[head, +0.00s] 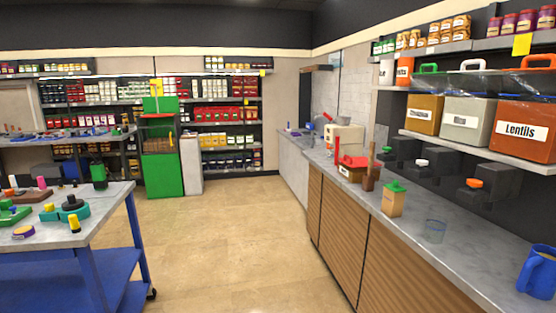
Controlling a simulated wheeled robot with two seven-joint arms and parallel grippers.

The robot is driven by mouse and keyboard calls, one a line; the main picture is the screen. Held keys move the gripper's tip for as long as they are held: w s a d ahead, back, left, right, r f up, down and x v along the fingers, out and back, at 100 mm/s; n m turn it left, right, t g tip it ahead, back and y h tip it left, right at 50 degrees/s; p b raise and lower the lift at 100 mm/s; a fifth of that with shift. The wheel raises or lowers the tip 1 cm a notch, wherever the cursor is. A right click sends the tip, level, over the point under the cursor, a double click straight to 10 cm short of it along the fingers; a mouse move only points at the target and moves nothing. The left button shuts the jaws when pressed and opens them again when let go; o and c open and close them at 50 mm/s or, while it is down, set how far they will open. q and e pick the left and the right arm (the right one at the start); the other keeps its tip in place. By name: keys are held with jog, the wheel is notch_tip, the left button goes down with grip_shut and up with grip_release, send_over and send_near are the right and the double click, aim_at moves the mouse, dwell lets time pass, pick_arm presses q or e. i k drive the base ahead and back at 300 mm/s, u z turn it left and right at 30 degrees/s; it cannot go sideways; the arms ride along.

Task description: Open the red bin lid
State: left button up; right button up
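The red bin (524,145), orange-red with a white "Lentils" label, stands on the wall shelf at the right edge. Its dark, see-through lid (520,85) lies over its top and has an orange handle (538,62). The lid looks down on the bin, but its edge is cut by the frame on the right. Neither of my grippers shows in the head view.
A white bin (466,119) and an orange-brown bin (424,114) stand left of it. A blue-framed table (110,210) stands left; the floor (230,240) between is clear.

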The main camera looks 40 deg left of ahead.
aim_at(356, 162)
jog(key=u, duration=0.75)
jog(key=i, duration=0.25)
jog(key=u, duration=0.9)
jog(key=i, duration=3.05)
jog(key=z, duration=1.5)
jog(key=i, duration=0.8)
jog(key=z, duration=0.9)
